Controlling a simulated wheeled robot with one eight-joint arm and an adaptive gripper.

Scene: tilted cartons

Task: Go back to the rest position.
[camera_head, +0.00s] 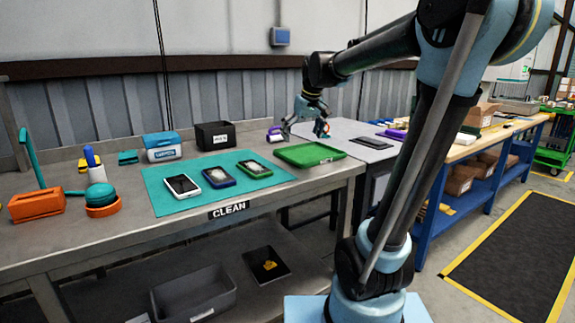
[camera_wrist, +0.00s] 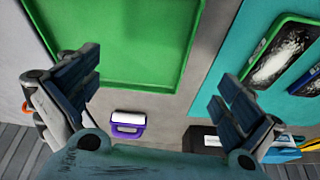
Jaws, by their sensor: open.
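My gripper (camera_head: 304,131) hangs above the back of the bench, over or just behind the green tray (camera_head: 309,155). Its fingers are spread wide apart with nothing between them. In the wrist view my gripper (camera_wrist: 155,82) frames the tray's edge (camera_wrist: 130,83) and bare bench. A small purple-and-white item (camera_wrist: 128,122) shows low between the fingers there, and sits behind the tray in the head view (camera_head: 275,135). My arm reaches left over the bench from my base.
A teal mat (camera_head: 160,199) holds three phone-like devices (camera_head: 219,177). Black (camera_head: 215,135) and blue-white (camera_head: 162,147) boxes stand behind. An orange holder (camera_head: 37,204) is at left. A white table (camera_head: 345,131) adjoins; a blue-framed bench (camera_head: 490,140) stands right. Floor beside a dark mat is clear.

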